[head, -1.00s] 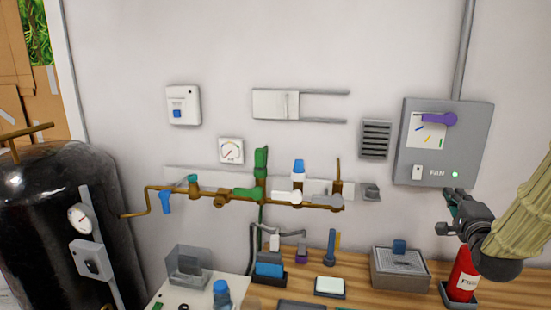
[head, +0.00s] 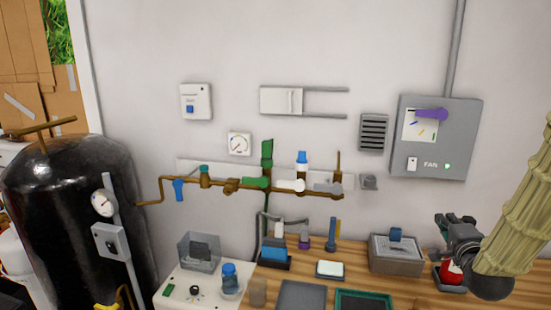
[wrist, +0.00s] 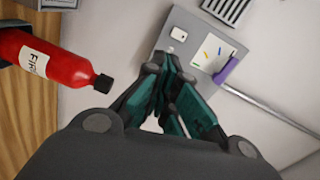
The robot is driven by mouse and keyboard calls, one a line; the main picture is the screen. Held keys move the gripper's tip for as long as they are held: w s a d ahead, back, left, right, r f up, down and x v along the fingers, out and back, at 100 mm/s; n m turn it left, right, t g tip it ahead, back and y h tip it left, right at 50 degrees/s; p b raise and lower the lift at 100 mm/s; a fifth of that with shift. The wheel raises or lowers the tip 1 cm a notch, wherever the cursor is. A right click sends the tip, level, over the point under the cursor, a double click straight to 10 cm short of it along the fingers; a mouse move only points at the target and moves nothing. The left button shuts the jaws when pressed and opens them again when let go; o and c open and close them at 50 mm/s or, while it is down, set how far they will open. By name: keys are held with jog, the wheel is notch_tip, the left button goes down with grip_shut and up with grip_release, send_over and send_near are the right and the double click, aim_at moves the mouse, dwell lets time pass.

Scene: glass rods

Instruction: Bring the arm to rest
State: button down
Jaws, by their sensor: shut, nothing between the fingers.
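My gripper (head: 456,217) is at the right in the head view, in front of the wall below the grey fan box (head: 436,138). Its dark green fingers also show in the wrist view (wrist: 160,62), closed together with nothing between them. My arm, in a tan ribbed sleeve, comes in from the right edge. The fan box carries a purple lever (head: 431,114), a white switch and a lit green lamp. A red bottle (head: 452,273) stands on the bench, partly hidden by my gripper and arm in the head view; it shows clearly in the wrist view (wrist: 45,63).
The wooden bench (head: 350,276) holds a grey box (head: 396,256) and a white block on a tray (head: 330,269). Brown pipes with valves (head: 265,184) run along the wall. A black tank (head: 65,220) stands at the left.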

jog(key=s+a+f+n+g+y, duration=0.1)
jog(key=s+a+f+n+g, duration=0.25)
jog(key=f, duration=0.65)
jog(key=s+a+f+n+g+y, duration=0.15)
jog(key=s+a+f, duration=0.25)
jog(key=f, duration=0.6)
jog(key=s+a+f+n+g, duration=0.3)
jog(key=s+a+f+n, duration=0.1)
jog(key=f, duration=0.7)
jog(key=s+a+f+n+g, duration=0.3)
jog(key=s+f, duration=0.3)
jog(key=s, duration=0.4)
jog(key=s+a+f+n+g+y, duration=0.1)
jog(key=s+a+f+n+g, duration=0.2)
jog(key=s+f, duration=0.3)
jog(key=s+a+f+n+g, duration=0.2)
jog(key=s+a+f, duration=0.3)
jog(key=s, duration=0.9)
jog(key=shift+s+a+f+n+g, duration=0.2)
jog(key=shift+a+f+n+g, duration=0.15)
jog(key=shift+f+n, duration=0.4)
